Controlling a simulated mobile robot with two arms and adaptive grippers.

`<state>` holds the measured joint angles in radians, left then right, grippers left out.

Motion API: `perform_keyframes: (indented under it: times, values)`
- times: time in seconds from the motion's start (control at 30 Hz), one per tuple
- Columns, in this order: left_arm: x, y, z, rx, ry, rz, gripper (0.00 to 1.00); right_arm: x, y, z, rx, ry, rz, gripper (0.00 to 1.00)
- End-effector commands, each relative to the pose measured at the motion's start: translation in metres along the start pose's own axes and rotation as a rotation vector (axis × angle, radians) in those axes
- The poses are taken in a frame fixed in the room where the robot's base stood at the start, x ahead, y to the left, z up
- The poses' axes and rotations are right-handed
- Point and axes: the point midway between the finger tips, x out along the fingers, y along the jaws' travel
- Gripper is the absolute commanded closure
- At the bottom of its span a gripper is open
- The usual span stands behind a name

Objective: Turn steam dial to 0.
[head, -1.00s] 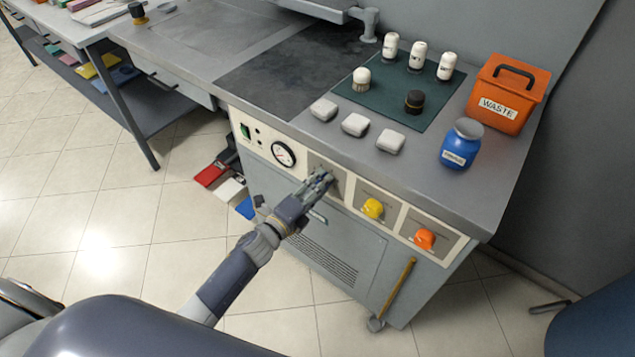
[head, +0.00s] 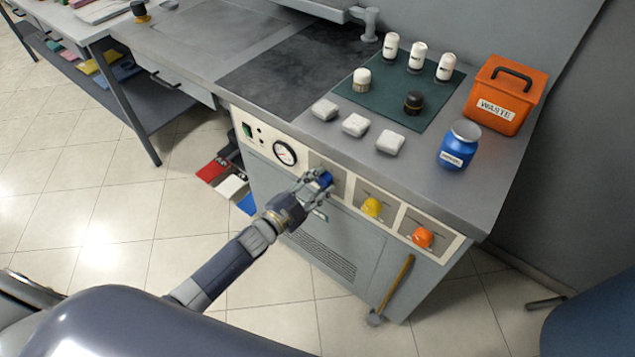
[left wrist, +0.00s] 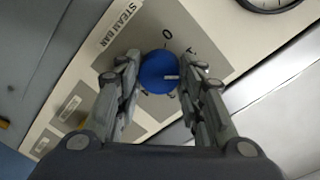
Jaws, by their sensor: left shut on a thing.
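The steam dial is a round blue knob (head: 325,179) on the front panel of the grey machine. In the left wrist view the blue knob (left wrist: 156,70) sits between my fingers, beside the "STEAM BAR" lettering (left wrist: 116,27). A "0" (left wrist: 167,34) is printed above the knob there. The knob's short white mark points right, away from the "0". My left gripper (head: 317,182) is shut on the knob, with a finger on each side; it also shows in the left wrist view (left wrist: 160,85). My right gripper is out of view.
A pressure gauge (head: 284,152) is left of the dial. A yellow knob (head: 372,207) and an orange knob (head: 422,237) are on the right. The worktop above holds white blocks, bottles, a blue jar (head: 459,146) and an orange waste bin (head: 505,96). The floor in front is clear.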

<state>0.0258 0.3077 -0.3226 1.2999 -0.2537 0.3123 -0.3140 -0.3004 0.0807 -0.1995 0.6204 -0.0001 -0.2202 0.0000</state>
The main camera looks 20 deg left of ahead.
Motion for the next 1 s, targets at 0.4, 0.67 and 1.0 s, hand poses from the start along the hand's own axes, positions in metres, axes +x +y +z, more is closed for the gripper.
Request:
perform_keyframes:
  times: [0.4, 0.67, 1.0]
  values:
    - [0.0, 0.0, 0.002, -0.391, 0.03, 0.005, 0.88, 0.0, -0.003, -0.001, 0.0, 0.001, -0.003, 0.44]
    - [0.0, 0.001, 0.002, -0.638, 0.049, 0.007, 0.88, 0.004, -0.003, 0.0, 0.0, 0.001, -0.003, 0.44]
    - [0.0, 0.001, 0.004, -0.955, 0.073, 0.01, 0.88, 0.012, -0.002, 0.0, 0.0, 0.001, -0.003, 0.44]
